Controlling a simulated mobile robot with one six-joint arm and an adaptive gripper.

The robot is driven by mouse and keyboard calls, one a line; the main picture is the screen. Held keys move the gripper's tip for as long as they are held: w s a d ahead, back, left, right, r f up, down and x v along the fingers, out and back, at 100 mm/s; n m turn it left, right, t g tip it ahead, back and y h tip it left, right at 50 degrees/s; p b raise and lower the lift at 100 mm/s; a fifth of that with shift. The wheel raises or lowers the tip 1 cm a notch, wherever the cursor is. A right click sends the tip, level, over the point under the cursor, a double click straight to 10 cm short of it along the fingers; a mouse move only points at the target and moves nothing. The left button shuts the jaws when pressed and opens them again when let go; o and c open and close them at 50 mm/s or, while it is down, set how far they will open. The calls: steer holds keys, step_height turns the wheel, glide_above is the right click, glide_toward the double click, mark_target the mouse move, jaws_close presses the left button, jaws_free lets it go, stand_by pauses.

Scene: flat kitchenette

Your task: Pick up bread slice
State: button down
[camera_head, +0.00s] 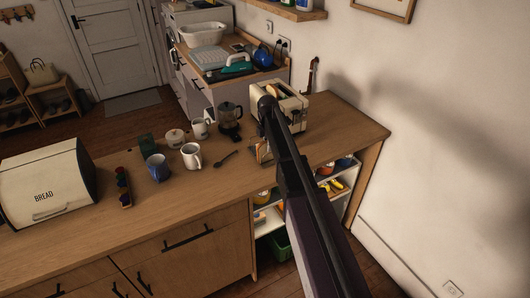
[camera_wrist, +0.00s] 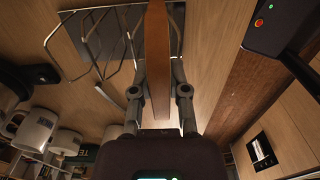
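The bread slice (camera_wrist: 157,60) is brown and shows nearly edge-on between my fingers in the wrist view. My gripper (camera_wrist: 160,45) has a finger close along each side of it and appears shut on it. A wire rack (camera_wrist: 95,45) lies just beyond, with loops on both sides of the slice. I cannot tell whether the slice is still between its wires. In the head view my arm largely hides my gripper and the rack near the right part of the counter.
A toaster (camera_head: 292,112) stands behind my arm in the head view. Mugs (camera_head: 191,155), a coffee press (camera_head: 230,115) and a spoon (camera_head: 226,158) are to the left. A white bread box (camera_head: 45,185) stands at far left. The front middle of the counter (camera_head: 160,215) is clear.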

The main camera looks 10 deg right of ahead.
steer(key=shift+r, duration=0.15)
stand_by(0.3)
step_height(320, 180, up, 10)
steer(key=p, duration=1)
stand_by(0.6)
steer(key=shift+f, duration=0.2)
